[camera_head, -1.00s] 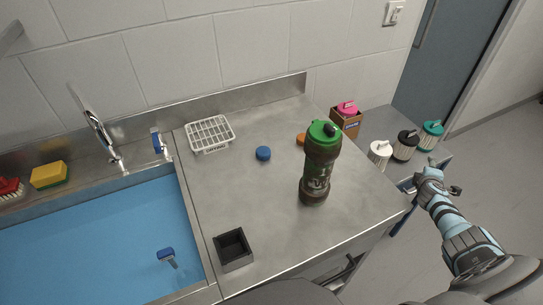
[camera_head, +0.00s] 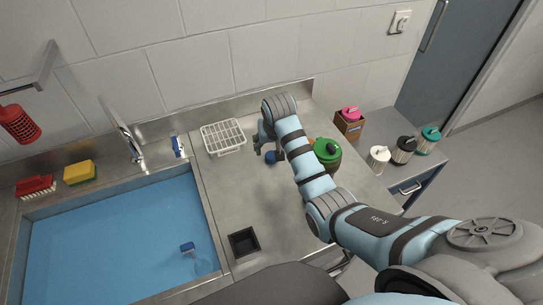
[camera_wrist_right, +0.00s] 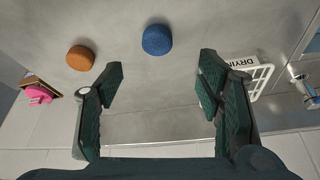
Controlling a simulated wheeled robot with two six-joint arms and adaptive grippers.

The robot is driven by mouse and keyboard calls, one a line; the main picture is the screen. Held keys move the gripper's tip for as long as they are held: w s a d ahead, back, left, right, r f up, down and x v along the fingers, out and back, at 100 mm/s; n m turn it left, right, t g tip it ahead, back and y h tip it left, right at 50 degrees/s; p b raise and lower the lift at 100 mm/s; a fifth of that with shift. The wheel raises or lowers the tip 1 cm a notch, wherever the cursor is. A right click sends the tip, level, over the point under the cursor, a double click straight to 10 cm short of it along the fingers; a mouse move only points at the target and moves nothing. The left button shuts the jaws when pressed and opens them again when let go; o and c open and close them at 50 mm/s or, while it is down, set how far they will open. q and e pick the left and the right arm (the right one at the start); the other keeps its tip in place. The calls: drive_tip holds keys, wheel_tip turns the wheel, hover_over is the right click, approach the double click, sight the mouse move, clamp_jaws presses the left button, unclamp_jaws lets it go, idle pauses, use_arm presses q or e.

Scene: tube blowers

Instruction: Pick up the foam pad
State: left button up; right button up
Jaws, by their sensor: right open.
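Two small round pads that look like foam are on the steel counter. The blue pad (camera_head: 272,157) is partly hidden by my right gripper (camera_head: 266,143) in the head view. In the right wrist view the blue pad (camera_wrist_right: 157,39) lies just beyond the open, empty fingers (camera_wrist_right: 160,75), roughly between their lines. The orange pad (camera_wrist_right: 80,58) lies to its left in that view, and only a little of it shows in the head view (camera_head: 311,141) behind my arm. My left gripper is not in view.
A white drying rack (camera_head: 223,136) stands close left of the right gripper. A green-lidded bottle (camera_head: 327,153) stands right of my forearm. A black square holder (camera_head: 243,242) is at the counter's front. The blue-filled sink (camera_head: 110,235) is left, with a yellow sponge (camera_head: 79,172) behind it.

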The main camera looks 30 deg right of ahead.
sight(272, 155)
drive_tip(key=x, duration=0.3)
drive_tip(key=b+x, duration=0.1)
drive_tip(key=x, duration=0.2)
drive_tip(key=b+x, duration=0.1)
drive_tip(key=x, duration=0.2)
drive_tip(key=shift+w+d+f, duration=0.25)
drive_tip(key=shift+d, duration=0.05)
drive_tip(key=shift+c, duration=0.4)
drive_tip(key=shift+r, duration=0.1)
drive_tip(key=c, duration=0.8)
